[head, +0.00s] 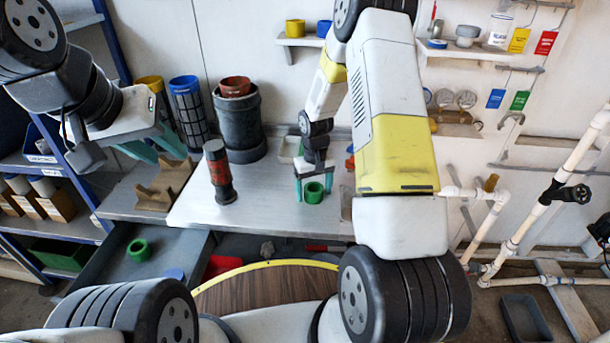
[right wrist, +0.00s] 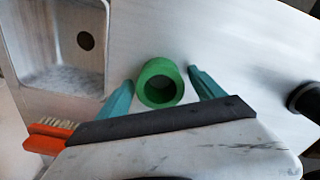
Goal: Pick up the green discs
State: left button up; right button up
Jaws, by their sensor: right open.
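One green disc (head: 314,192), ring-shaped with a hole, lies on the metal table under my right gripper (head: 314,190). In the right wrist view the green disc (right wrist: 160,83) sits between the two teal fingers of my right gripper (right wrist: 165,92), with gaps on both sides. My right gripper is open. A second green disc (head: 139,250) lies in the open grey drawer (head: 180,255) at the left. My left gripper (head: 160,148) is raised at the upper left, away from both discs, with its teal fingers apart and nothing between them.
A dark red-banded cylinder (head: 219,172) stands on the table (head: 260,205) left of my right gripper. A grey canister (head: 240,120) stands behind it. A brush with an orange handle (right wrist: 42,140) and a recessed basin (right wrist: 60,45) are near the right gripper. White pipes (head: 510,240) stand at the right.

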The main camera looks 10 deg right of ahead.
jog(key=c, duration=1.4)
jog(key=shift+c, duration=0.2)
jog(key=shift+r, duration=0.1)
